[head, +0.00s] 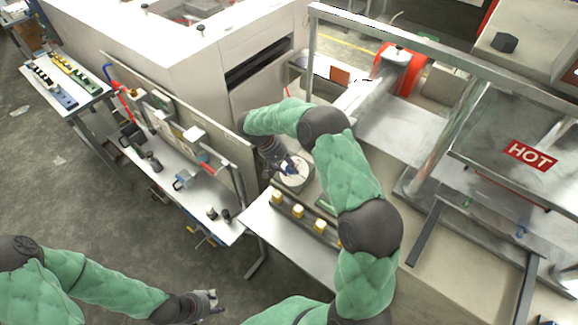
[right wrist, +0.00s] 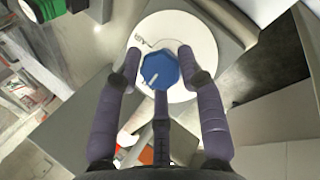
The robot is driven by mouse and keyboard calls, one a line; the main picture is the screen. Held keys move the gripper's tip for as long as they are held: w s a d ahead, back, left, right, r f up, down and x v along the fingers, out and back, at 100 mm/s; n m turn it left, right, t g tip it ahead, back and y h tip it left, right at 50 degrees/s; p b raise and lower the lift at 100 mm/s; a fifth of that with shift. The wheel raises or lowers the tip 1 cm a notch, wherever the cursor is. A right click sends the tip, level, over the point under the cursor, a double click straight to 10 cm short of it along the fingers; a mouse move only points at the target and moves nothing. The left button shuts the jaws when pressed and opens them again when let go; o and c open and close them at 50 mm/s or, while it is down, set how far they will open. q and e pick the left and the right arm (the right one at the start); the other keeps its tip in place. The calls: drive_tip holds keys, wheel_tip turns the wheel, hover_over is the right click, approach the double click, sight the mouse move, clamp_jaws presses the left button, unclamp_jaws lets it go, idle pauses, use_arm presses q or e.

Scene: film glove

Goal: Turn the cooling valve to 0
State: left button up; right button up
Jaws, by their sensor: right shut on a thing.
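The cooling valve is a blue knob (right wrist: 160,70) with a white pointer mark, set on a round white dial plate (right wrist: 190,28). In the right wrist view the white mark points to the lower left of the knob. A thin curved line shows on the plate above the knob; no numbers can be read. My right gripper (right wrist: 158,66) has its fingers around the knob, shut on it. In the head view my right gripper (head: 284,168) is over the white dial plate (head: 296,178) and hides most of the knob. My left gripper (head: 208,304) is empty, its fingers apart, over the floor at the bottom.
A white shelf with a row of yellow blocks (head: 298,211) lies just in front of the dial. A workbench with tools (head: 180,165) stands to the left. A metal frame with a HOT sign (head: 530,155) is at the right.

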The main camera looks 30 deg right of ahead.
drive_tip(key=shift+s+a+f, duration=0.3)
drive_tip(key=o, duration=1.1)
drive_tip(key=shift+r, duration=0.2)
drive_tip(key=shift+w+d, duration=0.1)
drive_tip(key=shift+r, duration=0.1)
drive_tip(key=shift+w+r, duration=0.15)
drive_tip(key=shift+r, duration=0.15)
drive_tip(key=v, duration=1.1)
drive_tip(key=shift+a, duration=0.2)
